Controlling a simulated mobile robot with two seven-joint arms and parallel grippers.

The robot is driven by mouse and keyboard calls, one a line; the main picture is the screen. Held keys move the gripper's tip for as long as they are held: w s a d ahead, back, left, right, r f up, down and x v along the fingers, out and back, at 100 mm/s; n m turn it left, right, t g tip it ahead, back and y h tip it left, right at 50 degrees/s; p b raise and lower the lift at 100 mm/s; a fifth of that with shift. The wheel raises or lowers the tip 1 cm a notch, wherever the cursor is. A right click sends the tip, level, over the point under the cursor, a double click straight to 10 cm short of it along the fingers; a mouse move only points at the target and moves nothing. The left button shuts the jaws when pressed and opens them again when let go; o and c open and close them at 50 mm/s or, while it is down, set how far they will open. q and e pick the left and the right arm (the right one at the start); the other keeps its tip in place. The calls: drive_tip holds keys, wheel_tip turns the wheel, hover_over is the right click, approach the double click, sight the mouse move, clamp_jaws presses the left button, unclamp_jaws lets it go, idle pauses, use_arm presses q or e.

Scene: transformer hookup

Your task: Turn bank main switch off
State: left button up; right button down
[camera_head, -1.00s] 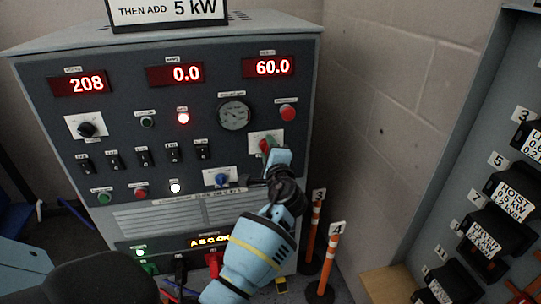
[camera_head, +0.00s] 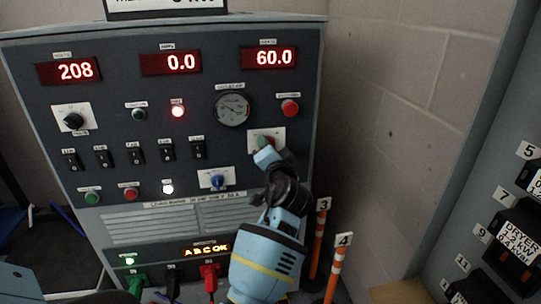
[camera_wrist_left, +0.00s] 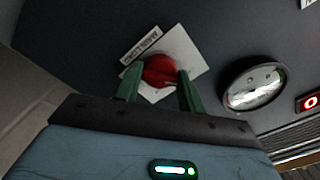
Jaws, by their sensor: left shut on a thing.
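The switch is a red rotary knob (camera_wrist_left: 160,71) on a white plate (camera_wrist_left: 187,48) with a small label beside it, on the dark front panel. In the head view, its white plate (camera_head: 279,134) shows below the red push button, and the knob is mostly hidden by my gripper. My left gripper (camera_head: 264,146) reaches up to it from below. In the left wrist view, its green fingers (camera_wrist_left: 160,88) are either side of the red knob, shut on it. My right gripper is not in view.
The panel has red displays (camera_head: 170,63) reading 208, 0.0 and 60.0, a round gauge (camera_head: 232,109), a red button (camera_head: 290,108) and several black rocker switches (camera_head: 135,154). Orange posts (camera_head: 334,272) stand at its right. A breaker rack (camera_head: 500,240) is further right.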

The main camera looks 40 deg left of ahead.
use_arm(q)
drive_tip(key=shift+n+b, duration=0.4)
drive_tip(key=shift+n, duration=0.6)
drive_tip(key=o, duration=1)
drive_tip(key=v, duration=0.7)
drive_tip(key=shift+s+d, duration=0.25)
drive_tip(key=shift+d, duration=0.05)
